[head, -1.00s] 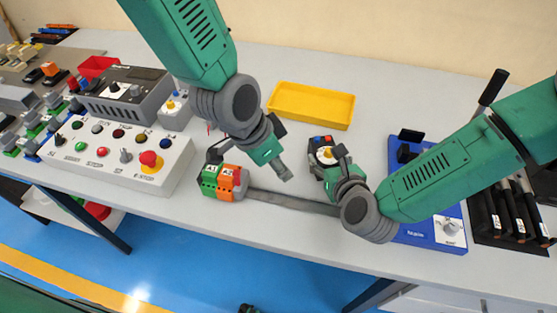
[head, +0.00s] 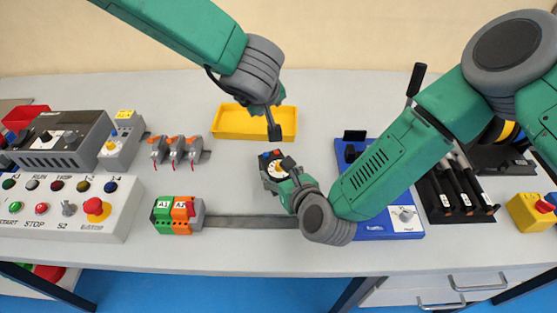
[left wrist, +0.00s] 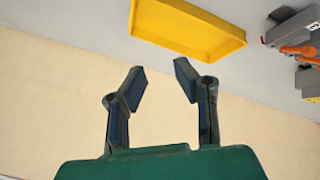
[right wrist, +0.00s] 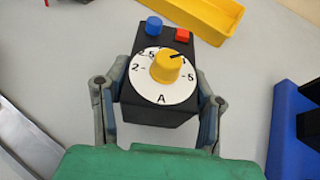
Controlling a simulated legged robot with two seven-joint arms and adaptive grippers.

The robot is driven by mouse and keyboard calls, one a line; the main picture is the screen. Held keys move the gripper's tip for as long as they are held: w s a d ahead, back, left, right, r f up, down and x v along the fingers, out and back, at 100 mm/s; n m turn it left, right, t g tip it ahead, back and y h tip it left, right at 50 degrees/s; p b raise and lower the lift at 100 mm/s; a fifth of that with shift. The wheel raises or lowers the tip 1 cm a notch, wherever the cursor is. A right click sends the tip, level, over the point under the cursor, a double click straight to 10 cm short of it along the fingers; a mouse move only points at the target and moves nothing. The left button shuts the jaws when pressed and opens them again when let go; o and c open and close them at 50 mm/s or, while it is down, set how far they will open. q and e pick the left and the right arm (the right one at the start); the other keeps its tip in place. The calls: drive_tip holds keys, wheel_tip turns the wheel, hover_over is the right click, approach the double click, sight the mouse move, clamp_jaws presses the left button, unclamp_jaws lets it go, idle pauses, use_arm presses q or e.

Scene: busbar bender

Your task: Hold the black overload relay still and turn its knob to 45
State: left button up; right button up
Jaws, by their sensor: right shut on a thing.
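The black overload relay (head: 268,173) lies on the table in front of the yellow tray. In the right wrist view the relay (right wrist: 155,112) has a white dial with a yellow knob (right wrist: 167,66), a blue button and a red button. The knob's black mark points up and right; the dial label there is partly hidden. My right gripper (right wrist: 158,108) is shut on the relay's sides, one finger on each. My left gripper (head: 273,118) is in the air between relay and tray; its fingers stand apart and empty in the left wrist view (left wrist: 162,85).
The yellow tray (head: 229,129) stands behind the relay. A blue base (head: 376,229) is to the right, under my right arm. A metal bar (head: 250,221) and terminal blocks (head: 163,216) lie in front. Grey-orange parts (head: 175,150) and a control panel (head: 60,232) are at left.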

use_arm(q)
drive_tip(key=n+g, duration=0.1)
drive_tip(key=n, duration=0.1)
drive_tip(key=n+g, duration=0.7)
approach(279, 162)
drive_tip(key=shift+y, duration=0.3)
drive_tip(key=f, duration=0.9)
drive_tip(key=shift+s+d+f, duration=0.15)
drive_tip(key=shift+d+f, duration=0.1)
drive_tip(key=shift+f, duration=0.05)
clamp_jaws()
